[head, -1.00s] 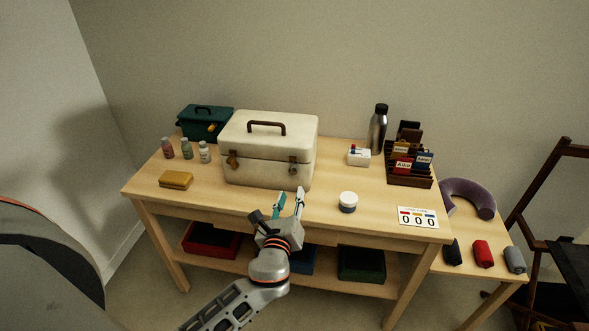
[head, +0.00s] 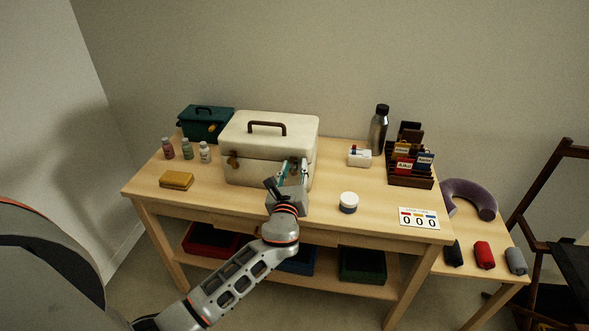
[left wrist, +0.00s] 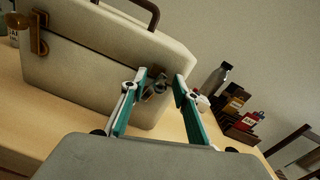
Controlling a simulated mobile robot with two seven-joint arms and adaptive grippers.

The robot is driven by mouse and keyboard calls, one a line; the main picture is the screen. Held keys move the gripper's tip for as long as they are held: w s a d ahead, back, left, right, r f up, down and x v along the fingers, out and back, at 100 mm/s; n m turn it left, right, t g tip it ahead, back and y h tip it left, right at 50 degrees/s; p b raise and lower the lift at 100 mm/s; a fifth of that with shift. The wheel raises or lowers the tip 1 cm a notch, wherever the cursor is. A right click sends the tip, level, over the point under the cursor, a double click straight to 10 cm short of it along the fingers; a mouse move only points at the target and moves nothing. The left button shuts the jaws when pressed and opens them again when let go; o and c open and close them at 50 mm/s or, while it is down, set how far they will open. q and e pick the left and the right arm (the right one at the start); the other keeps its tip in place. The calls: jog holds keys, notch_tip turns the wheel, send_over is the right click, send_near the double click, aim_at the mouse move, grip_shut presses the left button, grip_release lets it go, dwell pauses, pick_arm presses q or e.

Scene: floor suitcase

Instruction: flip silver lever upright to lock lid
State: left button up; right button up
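A cream case (head: 268,135) with a brown handle stands on the wooden table with its lid down. A brass latch (head: 232,160) is on the left of its front; it also shows in the left wrist view (left wrist: 38,33). The right latch, with a silver lever (left wrist: 158,84), shows in the left wrist view between my fingers. My left gripper (head: 292,168) is at the case's front right, and the left wrist view shows its fingers (left wrist: 158,88) apart around the latch. Whether they touch it I cannot tell. In the head view the gripper hides the right latch. My right gripper is not in view.
A yellow cloth (head: 176,180) and several small bottles (head: 186,149) are at the left. A teal box (head: 205,124) is behind them. A card rack (head: 411,165) and steel bottle (head: 379,130) stand at the right.

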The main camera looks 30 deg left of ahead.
pick_arm(q)
grip_shut()
jog(key=shift+s+a+n, duration=0.1)
jog(key=shift+a+n, duration=0.05)
jog(key=shift+n, duration=0.55)
jog(key=shift+s+a+n, duration=0.1)
jog(key=shift+a+n, duration=0.05)
jog(key=shift+n, duration=0.55)
jog(key=shift+f, duration=0.1)
grip_release()
jog(key=shift+a, duration=0.1)
